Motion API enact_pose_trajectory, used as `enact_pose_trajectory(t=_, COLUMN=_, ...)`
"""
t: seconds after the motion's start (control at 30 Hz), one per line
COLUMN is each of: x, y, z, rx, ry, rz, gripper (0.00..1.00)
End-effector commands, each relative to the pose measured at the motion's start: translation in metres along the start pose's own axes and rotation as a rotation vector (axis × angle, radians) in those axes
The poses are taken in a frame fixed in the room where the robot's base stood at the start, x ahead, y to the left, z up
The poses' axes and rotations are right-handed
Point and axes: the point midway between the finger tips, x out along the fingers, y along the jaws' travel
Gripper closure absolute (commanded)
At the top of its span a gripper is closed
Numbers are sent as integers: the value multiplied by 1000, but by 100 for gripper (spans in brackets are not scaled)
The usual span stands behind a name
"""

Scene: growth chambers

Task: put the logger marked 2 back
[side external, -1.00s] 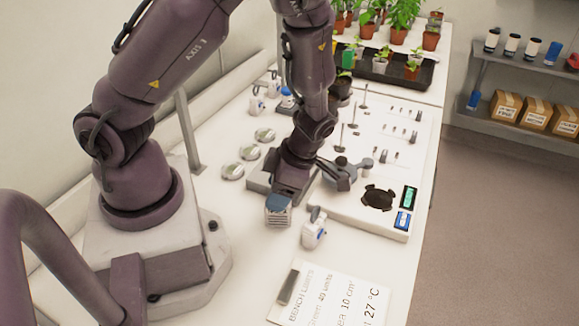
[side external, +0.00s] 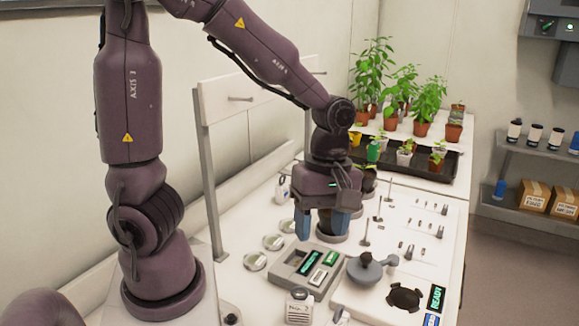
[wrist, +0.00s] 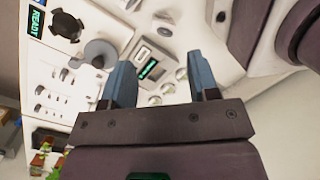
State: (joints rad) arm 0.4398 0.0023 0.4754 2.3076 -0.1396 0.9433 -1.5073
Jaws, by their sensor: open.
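A white box-shaped logger (side external: 299,308) stands on the bench at the front, and its label appears to read "No. 2". Behind it is a grey tray-like holder (side external: 285,279) with lit green displays; it also shows in the wrist view (wrist: 163,54). My gripper (side external: 322,225) is raised behind the holder, its blue fingers apart with nothing held. In the wrist view (wrist: 162,84) the fingers are also spread.
A grey round-lidded device (side external: 366,270) and a white panel with a READY display (side external: 437,297) lie to the right. Several round dishes (side external: 255,261) lie left of the holder. Potted plants (side external: 422,129) stand at the back. A dark round base (side external: 333,238) is close under my gripper.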

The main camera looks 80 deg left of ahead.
Motion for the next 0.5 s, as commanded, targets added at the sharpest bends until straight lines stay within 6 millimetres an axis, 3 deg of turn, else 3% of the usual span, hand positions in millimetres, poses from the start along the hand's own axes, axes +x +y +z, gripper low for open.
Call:
enact_pose_trajectory(t=0.17, x=-49, y=-21, z=3, rx=632, ry=21, rz=230, gripper=45)
enact_pose_trajectory(t=0.3, x=-79, y=-40, z=1, rx=1084, ry=194, rz=367, gripper=45)
enact_pose_trajectory(t=0.5, x=-101, y=-60, z=-1, rx=1490, ry=464, rz=410, gripper=45)
